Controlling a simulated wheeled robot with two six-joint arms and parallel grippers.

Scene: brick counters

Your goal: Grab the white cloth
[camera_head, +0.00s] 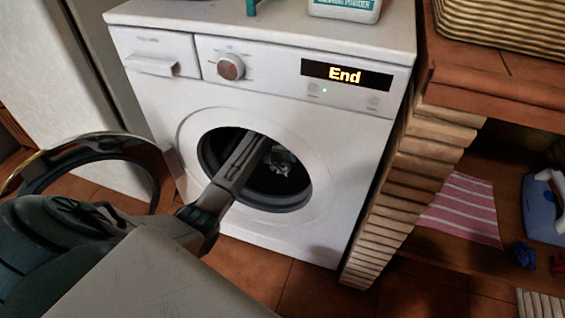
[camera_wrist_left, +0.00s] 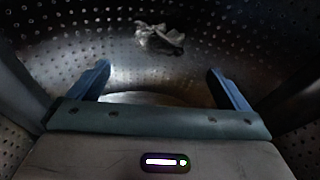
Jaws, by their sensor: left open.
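My right gripper is not in view.
The white washing machine (camera_head: 335,120) shows "End" on its display. Its round door (camera_head: 150,170) stands open at the left. The opening's rim (camera_head: 308,190) surrounds my arm. A brick counter (camera_head: 400,170) stands close on the right, with a striped pink cloth (camera_head: 462,208) on its shelf.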

